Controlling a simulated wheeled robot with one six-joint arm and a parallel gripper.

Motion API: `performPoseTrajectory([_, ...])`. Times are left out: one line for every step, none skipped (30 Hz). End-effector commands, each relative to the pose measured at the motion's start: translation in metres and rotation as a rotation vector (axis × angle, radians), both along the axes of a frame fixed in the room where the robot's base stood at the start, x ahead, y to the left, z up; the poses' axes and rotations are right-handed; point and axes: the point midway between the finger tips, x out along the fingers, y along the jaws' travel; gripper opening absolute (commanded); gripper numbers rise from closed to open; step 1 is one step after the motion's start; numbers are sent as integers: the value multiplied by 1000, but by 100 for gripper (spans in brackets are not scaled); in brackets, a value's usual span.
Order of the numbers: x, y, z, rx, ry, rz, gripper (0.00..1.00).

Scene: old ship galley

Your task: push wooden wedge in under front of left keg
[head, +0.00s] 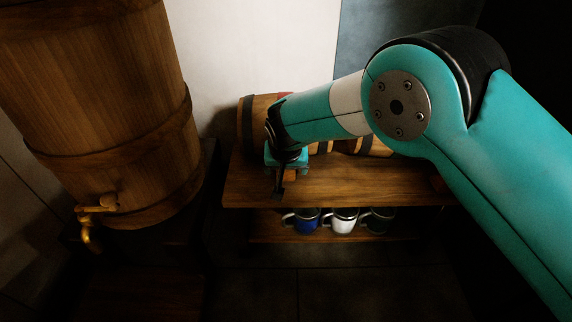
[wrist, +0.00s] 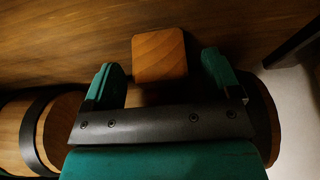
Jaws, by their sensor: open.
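The left keg (head: 260,115) lies on its side at the left end of the wooden shelf top (head: 345,187), partly hidden behind my arm. My gripper (head: 277,183) points down over the shelf top in front of this keg. In the wrist view my gripper (wrist: 161,78) is open, with a teal finger on each side. The wooden wedge (wrist: 160,55), a pale brown block from above, lies between and just beyond the fingertips. Gaps show on both sides of it. Keg ends show behind the gripper at the lower left (wrist: 65,125) and lower right (wrist: 267,115).
More kegs (head: 365,147) lie along the shelf to the right, partly behind my arm. Blue, white and dark mugs (head: 343,222) stand on the lower shelf. A large wooden barrel (head: 105,90) with a brass tap (head: 95,210) stands at left. The shelf's front right is clear.

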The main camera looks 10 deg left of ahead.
Motion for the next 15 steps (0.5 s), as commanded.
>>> performPoseTrajectory([2, 0, -6, 0, 0, -1, 83])
performPoseTrajectory([2, 1, -7, 0, 0, 0, 83])
performPoseTrajectory([3, 1, -8, 0, 0, 0, 83])
performPoseTrajectory([3, 1, -9, 0, 0, 0, 83])
performPoseTrajectory([4, 1, -10, 0, 0, 0, 83])
performPoseTrajectory([4, 1, -10, 0, 0, 0, 83])
performPoseTrajectory([4, 1, -10, 0, 0, 0, 83])
performPoseTrajectory([4, 1, -10, 0, 0, 0, 83])
performPoseTrajectory([4, 1, -10, 0, 0, 0, 83])
performPoseTrajectory([4, 1, -10, 0, 0, 0, 83])
performPoseTrajectory([4, 1, -10, 0, 0, 0, 83])
performPoseTrajectory([4, 1, -10, 0, 0, 0, 83])
performPoseTrajectory([4, 1, -10, 0, 0, 0, 83])
performPoseTrajectory([4, 1, -9, 0, 0, 0, 81])
performPoseTrajectory([4, 1, -9, 0, 0, 0, 72])
